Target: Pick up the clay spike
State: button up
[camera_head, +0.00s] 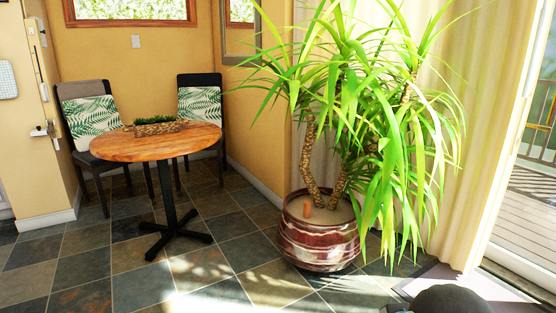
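The clay spike (307,209) is a small orange-brown terracotta piece. It stands upright, or nearly so, at the front left of the soil in a large plant pot (318,246). The pot is round and glazed in dark red and white bands, and it stands on the floor. A tall plant (385,110) with thick stems and long green leaves grows from it. Leaves hang over the pot's right side, but the spike shows clear of them. My gripper is not in view.
A round wooden table (155,147) on a black cross foot stands to the left, with a planter (156,127) on it and two black chairs (100,180) behind. A curtain (478,200) and glass door are at right. Tiled floor (225,258) before the pot is clear.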

aim_at(307, 204)
jog(key=u, duration=1.4)
jog(key=i, duration=1.95)
jog(key=z, duration=3.25)
